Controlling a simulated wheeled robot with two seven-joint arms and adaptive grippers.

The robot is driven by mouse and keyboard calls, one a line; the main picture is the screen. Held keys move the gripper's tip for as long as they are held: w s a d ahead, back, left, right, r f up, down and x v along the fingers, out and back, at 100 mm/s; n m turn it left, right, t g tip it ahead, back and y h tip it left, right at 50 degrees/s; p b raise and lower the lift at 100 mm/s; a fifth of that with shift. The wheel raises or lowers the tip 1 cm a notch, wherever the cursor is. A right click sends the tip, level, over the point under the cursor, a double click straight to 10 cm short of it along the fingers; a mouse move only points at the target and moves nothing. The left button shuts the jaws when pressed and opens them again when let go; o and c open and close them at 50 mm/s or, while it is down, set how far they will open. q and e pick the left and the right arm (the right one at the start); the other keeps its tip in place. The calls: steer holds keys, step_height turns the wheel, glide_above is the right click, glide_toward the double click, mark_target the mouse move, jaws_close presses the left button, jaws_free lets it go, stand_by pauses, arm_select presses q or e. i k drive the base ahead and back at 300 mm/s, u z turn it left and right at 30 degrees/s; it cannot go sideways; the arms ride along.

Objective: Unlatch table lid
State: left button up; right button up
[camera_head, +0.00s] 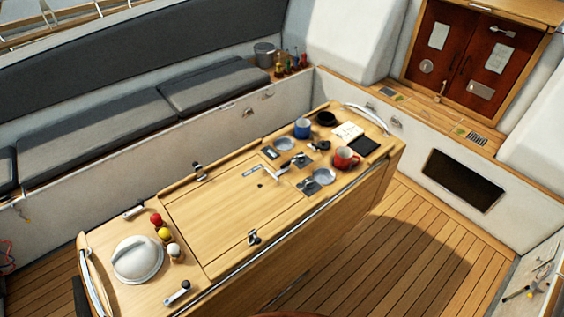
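The wooden table stands in the middle of the cockpit, and its flat lid (222,208) lies closed in the table top. A dark and metal latch (253,238) sits at the lid's near edge. A similar latch (199,171) sits at the far edge. Both are too small to tell their exact position. A small dark hole (261,185) shows in the lid near its right end. Neither of my grippers is in view.
A white dome (138,259) and red, yellow and white balls (164,234) sit left of the lid. A blue mug (302,128), a red mug (346,158) and small fittings sit right of it. Grey bench cushions (100,132) line the back. Right floor (420,245) is clear.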

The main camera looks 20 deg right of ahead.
mark_target(284, 167)
steer(key=z, duration=0.05)
steer(key=k, duration=0.5)
steer(key=z, duration=1.1)
steer(key=i, duration=0.75)
steer(key=u, duration=1.25)
